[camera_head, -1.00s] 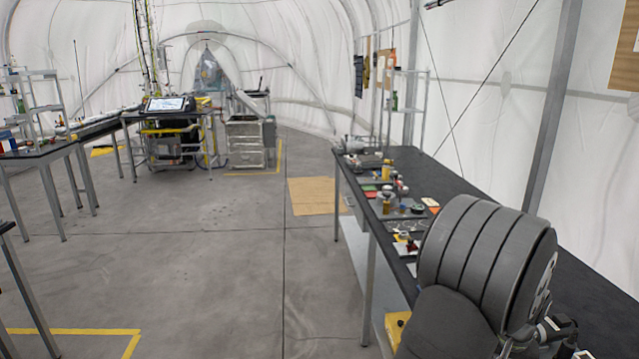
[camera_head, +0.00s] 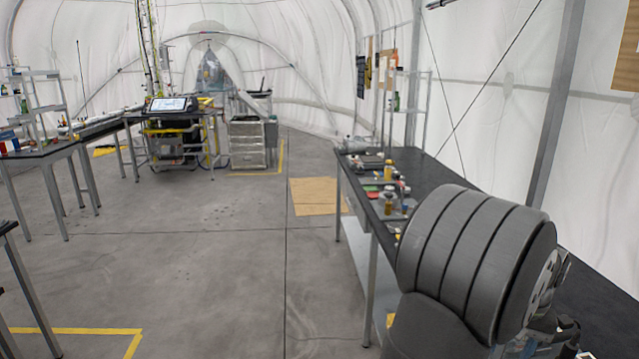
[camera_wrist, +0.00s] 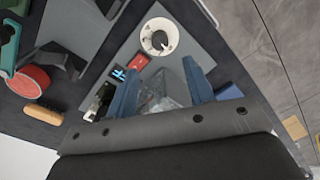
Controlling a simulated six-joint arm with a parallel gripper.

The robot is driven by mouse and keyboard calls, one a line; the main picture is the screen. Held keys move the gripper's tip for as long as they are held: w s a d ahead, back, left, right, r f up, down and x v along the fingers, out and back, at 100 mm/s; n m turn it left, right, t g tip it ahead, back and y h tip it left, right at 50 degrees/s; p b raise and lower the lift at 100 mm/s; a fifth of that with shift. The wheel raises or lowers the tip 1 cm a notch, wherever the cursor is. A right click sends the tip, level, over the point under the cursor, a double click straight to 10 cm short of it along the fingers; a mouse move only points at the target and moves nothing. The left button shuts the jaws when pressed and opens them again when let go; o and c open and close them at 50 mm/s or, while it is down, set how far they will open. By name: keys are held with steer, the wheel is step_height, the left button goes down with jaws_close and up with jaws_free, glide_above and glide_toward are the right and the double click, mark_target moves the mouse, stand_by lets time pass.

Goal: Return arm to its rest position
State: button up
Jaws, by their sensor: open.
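My gripper (camera_wrist: 160,95) shows in the wrist view with two blue fingers spread well apart. It is open and I see nothing held between the fingers. Beyond the fingers lies a table top with a grey mat (camera_wrist: 185,45) and a white round part (camera_wrist: 159,37) on it. In the head view my dark arm fills the lower right, over the right-hand bench (camera_head: 440,175). My gripper itself is hidden in that view.
In the wrist view a red round thing (camera_wrist: 30,82) and a brush with a wooden back (camera_wrist: 43,115) lie at left. In the head view several small items stand on the bench's far part. Open floor (camera_head: 220,270) lies left of the bench.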

step_height(320, 180, up, 9)
steer(key=f, duration=1.7)
steer(key=shift+a+f, duration=0.2)
steer(key=shift+f, duration=0.2)
steer(key=shift+w+f, duration=0.1)
steer(key=shift+f, duration=0.1)
steer(key=m, duration=0.4)
steer(key=shift+r, duration=0.1)
steer(key=m, duration=0.9)
steer(key=shift+m+h, duration=0.3)
steer(key=shift+m, duration=1.6)
